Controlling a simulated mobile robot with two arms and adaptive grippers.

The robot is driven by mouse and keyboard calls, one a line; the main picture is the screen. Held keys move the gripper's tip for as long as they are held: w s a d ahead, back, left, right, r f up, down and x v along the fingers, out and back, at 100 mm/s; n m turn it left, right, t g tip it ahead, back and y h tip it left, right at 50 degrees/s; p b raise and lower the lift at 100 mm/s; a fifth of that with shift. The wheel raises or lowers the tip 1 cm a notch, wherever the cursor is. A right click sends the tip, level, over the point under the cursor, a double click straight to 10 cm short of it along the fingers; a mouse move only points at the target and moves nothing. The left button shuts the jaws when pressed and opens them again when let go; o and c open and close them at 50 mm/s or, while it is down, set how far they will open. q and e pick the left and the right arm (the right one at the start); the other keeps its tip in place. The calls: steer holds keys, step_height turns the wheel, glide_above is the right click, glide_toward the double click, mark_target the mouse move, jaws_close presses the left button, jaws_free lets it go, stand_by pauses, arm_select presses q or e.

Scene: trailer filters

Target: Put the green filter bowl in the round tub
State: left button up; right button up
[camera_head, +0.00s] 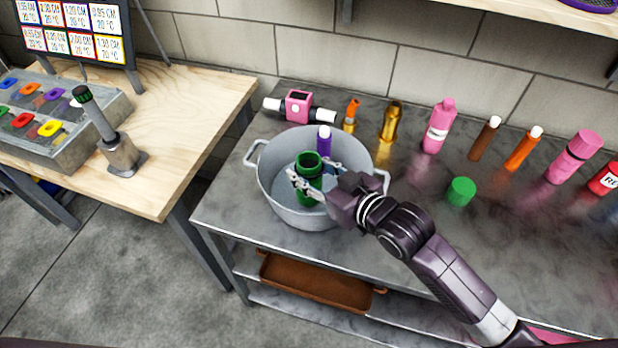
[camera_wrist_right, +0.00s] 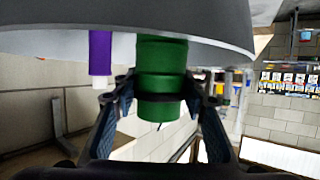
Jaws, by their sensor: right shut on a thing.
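The green filter bowl (camera_head: 309,165) is a dark green, open-topped cylinder with a rim. It stands roughly upright inside the round tub (camera_head: 268,190), a grey metal pot with two side handles. My right gripper (camera_head: 312,180) reaches over the tub's right rim and is shut on the bowl. In the right wrist view the bowl (camera_wrist_right: 162,85) sits between the two fingers. Whether it touches the tub floor I cannot tell. A purple bottle with a white cap (camera_head: 324,140) stands in the tub behind it. My left gripper is not in view.
A green cap (camera_head: 461,191) lies on the metal table right of the tub. Several bottles line the back, including a pink one (camera_head: 439,126) and a gold one (camera_head: 391,121). A wooden bench (camera_head: 190,120) is at left.

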mark_target(317, 185)
steer(key=shift+f, duration=1.5)
steer(key=shift+f, duration=0.15)
steer(key=o, duration=1.4)
steer(key=shift+c, duration=0.2)
steer(key=b+v, duration=0.1)
steer(key=v, duration=1.1)
